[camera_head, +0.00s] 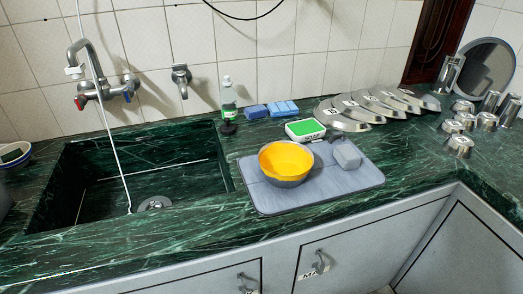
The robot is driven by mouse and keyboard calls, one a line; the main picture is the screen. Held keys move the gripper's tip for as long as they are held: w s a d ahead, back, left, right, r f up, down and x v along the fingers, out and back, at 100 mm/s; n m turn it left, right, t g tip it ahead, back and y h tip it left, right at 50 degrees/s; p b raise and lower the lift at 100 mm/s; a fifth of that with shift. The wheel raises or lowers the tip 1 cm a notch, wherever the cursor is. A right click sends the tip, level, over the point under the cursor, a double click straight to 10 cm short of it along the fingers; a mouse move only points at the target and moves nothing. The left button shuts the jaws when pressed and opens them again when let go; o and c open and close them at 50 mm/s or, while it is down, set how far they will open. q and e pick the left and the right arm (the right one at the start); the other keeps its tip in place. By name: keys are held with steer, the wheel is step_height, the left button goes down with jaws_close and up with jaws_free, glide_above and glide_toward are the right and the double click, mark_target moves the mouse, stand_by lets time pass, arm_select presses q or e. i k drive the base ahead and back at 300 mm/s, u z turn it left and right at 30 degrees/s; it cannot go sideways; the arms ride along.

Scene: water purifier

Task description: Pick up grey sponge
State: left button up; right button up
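A small grey block (347,155), which looks like the grey sponge, lies on the right part of a grey mat (353,182) on the green marble counter. It is just right of a bowl with a yellow inside (286,162) and a little apart from a dark, unclear item (339,136) behind it. Neither of my grippers shows in the head view, and nothing is touching the grey block.
A sink (75,180) with a tap (96,80) is at the left. A green-topped soap box (305,129), blue sponges (284,108), a bottle (228,98), metal lids (342,116) and metal cups (460,145) stand behind and right. The mat's front right is clear.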

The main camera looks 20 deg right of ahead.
mark_target(348, 159)
steer(key=u, duration=1.7)
steer(key=k, duration=1.3)
steer(key=z, duration=1.5)
steer(key=i, duration=0.25)
steer(key=u, duration=0.05)
